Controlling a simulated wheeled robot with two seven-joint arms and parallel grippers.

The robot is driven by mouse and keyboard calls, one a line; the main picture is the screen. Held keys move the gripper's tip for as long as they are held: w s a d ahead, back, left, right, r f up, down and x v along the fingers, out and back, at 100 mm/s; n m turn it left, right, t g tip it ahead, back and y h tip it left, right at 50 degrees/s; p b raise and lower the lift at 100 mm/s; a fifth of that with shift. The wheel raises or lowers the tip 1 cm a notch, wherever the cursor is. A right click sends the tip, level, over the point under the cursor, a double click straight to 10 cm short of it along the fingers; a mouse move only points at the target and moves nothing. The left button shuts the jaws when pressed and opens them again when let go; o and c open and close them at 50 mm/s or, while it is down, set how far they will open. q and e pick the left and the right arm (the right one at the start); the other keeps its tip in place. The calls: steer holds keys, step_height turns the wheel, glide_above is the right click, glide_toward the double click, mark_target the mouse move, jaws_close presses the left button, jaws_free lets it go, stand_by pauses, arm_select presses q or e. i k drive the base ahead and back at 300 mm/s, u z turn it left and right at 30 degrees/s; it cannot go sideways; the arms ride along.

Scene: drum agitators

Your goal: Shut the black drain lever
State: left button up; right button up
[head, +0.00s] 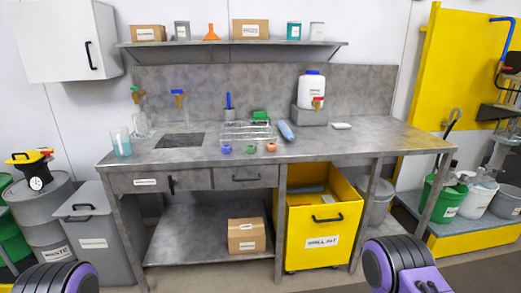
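A black lever (172,185) hangs upright on the bench front, beneath the dark recessed sink (180,140). It sits beside the labelled front panel (140,182) and left of the drawer; it appears to be the drain lever, but its label is too small to read. Parts of my two arms show at the bottom left and bottom right edges. Neither gripper's fingers are in view, and nothing of mine touches the lever.
The steel bench (360,145) carries a beaker (121,142), a wire rack (247,131) and a white jug (311,91). A yellow spill bin (322,220) stands open below, at right. A grey bin (93,235) stands left. The floor in front looks clear.

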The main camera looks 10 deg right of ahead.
mark_target(171, 182)
steer(key=u, duration=0.55)
steer(key=i, duration=0.85)
steer(key=u, duration=1.85)
steer(key=k, duration=0.35)
steer(key=z, duration=0.8)
steer(key=i, duration=0.25)
steer(key=u, duration=0.05)
